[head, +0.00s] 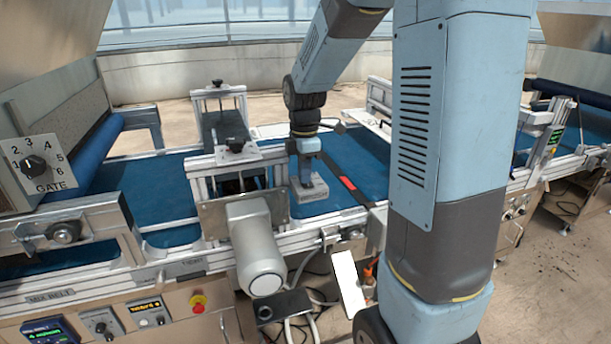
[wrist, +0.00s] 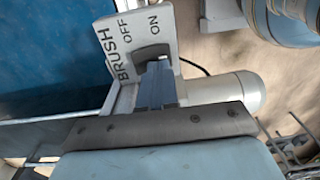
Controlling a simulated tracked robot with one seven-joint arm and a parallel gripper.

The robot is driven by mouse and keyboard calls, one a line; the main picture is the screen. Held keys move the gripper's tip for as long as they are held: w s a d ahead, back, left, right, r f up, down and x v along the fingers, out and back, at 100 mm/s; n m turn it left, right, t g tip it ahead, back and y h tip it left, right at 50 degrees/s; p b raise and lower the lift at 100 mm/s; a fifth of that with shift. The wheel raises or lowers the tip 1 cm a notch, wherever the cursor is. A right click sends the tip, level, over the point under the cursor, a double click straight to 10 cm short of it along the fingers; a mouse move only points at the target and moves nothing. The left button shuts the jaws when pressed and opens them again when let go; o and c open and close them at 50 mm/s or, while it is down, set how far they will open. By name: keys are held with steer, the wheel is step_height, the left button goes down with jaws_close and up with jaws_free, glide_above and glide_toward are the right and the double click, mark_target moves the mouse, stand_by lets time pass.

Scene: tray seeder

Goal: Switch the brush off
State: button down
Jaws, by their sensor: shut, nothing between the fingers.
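The brush switch is a grey box (head: 312,203) beside the blue belt in the head view. In the wrist view its plate (wrist: 141,36) is lettered BRUSH, OFF and ON, with a dark rocker (wrist: 150,52) below the OFF and ON words. My gripper (head: 306,182) is shut and empty, pointing down at the box. In the wrist view my gripper (wrist: 156,68) has its fingertips right at the rocker and hides its lower part. I cannot tell whether they touch it or which way the rocker is tipped.
A grey motor housing (head: 256,247) stands left of the switch and in front of it. A blue belt (head: 160,190) runs across the machine between metal rails. A GATE dial (head: 37,165) is at the far left, and a red stop button (head: 198,303) is on the front panel.

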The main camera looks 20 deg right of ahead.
steer(key=shift+r, duration=0.1)
step_height(320, 180, up, 13)
steer(key=s, duration=0.3)
steer(key=shift+r, duration=0.2)
stand_by(0.3)
stand_by(0.4)
